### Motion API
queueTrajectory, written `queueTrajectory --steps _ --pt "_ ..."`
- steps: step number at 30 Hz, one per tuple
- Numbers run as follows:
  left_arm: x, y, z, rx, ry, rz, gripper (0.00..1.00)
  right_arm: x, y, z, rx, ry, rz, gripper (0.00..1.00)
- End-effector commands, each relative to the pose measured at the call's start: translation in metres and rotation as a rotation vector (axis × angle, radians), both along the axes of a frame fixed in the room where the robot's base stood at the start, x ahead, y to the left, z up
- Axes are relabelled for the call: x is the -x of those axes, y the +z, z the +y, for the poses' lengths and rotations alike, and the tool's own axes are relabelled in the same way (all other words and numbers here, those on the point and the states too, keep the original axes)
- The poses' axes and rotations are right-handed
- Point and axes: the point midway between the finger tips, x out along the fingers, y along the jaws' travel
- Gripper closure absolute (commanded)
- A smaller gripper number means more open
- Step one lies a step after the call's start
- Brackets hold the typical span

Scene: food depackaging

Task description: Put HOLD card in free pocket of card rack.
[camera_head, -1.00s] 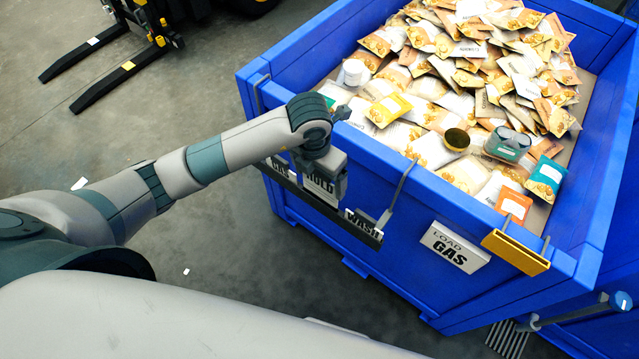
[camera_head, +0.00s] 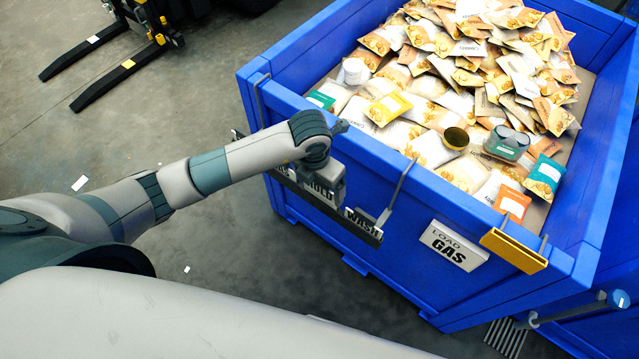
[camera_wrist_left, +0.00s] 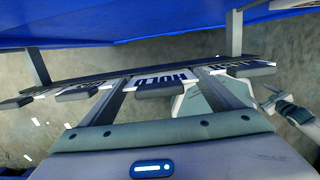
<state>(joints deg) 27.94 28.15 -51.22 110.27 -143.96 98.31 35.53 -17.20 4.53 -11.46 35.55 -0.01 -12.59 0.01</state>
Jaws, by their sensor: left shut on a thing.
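The HOLD card (camera_head: 322,193) is white with black letters and shows just below my left gripper (camera_head: 326,180). In the left wrist view the HOLD card (camera_wrist_left: 166,79) sits between the fingertips of the left gripper (camera_wrist_left: 168,76), which is shut on it. The card rack (camera_head: 372,238) is a dark rail hung on the near-left wall of the blue crate. The card is at the rack, between other cards; I cannot tell whether it is seated in a pocket. A WASH card (camera_head: 362,221) stands to its right in the rack.
The blue crate (camera_head: 400,235) holds many food packets. A LOAD GAS sign (camera_head: 453,246) and a yellow holder (camera_head: 514,251) are on its near wall. A grey hook (camera_head: 400,185) holds the rack at the right. Forklift forks (camera_head: 110,85) lie on the floor at upper left.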

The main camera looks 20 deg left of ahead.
Motion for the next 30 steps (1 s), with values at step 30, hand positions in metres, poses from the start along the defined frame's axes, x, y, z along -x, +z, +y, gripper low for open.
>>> queueTrajectory --steps 30 --pt "0.000 0.004 0.000 0.001 0.001 -0.001 0.00 0.000 0.004 -0.001 0.001 0.001 0.001 0.26"
